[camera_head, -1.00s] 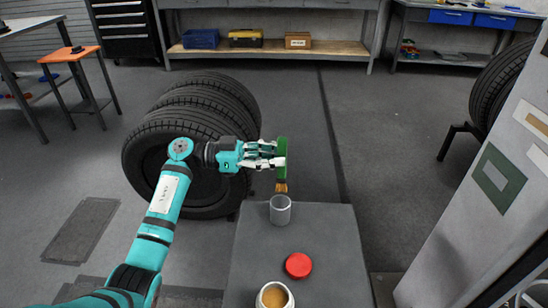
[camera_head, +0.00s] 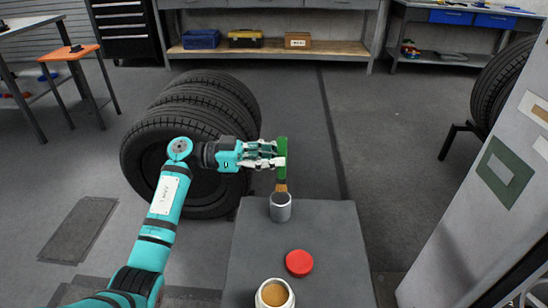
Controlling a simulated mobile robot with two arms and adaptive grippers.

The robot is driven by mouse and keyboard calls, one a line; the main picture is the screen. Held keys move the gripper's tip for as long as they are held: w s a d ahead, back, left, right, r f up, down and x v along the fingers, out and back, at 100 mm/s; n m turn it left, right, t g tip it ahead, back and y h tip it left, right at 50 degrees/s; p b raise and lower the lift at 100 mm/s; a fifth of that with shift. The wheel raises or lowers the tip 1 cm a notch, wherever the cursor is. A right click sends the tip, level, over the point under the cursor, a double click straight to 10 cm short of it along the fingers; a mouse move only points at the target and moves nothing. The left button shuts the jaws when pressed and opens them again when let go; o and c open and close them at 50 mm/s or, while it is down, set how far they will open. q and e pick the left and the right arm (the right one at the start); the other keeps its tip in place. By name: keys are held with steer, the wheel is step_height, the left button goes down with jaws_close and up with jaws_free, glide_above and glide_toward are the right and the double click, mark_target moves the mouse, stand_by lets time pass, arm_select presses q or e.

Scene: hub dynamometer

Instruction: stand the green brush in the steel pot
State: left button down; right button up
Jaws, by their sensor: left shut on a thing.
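My left gripper (camera_head: 274,155) is shut on the green brush (camera_head: 282,149). The brush is upright with its bristles down, just above the steel pot, and the bristle tips meet the pot's rim in the picture. I cannot tell whether the tips are inside the opening. The steel pot (camera_head: 280,209) is a grey cylinder standing upright near the far edge of the dark grey table (camera_head: 330,240). My right gripper is not in view.
A red lid (camera_head: 299,263) lies on the table in front of the pot. A white jar (camera_head: 275,296) with tan contents stands at the near edge. Stacked tires (camera_head: 185,140) stand behind my left arm. A grey cabinet (camera_head: 480,230) is at the right.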

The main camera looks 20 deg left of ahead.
arm_select(q)
step_height(320, 180, down, 6)
steer(key=b, duration=0.2)
steer(key=shift+f, duration=0.25)
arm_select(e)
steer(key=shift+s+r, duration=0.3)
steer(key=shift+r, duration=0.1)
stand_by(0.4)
arm_select(q)
steer(key=c, duration=1.2)
jaws_free()
steer(key=v, duration=1.2)
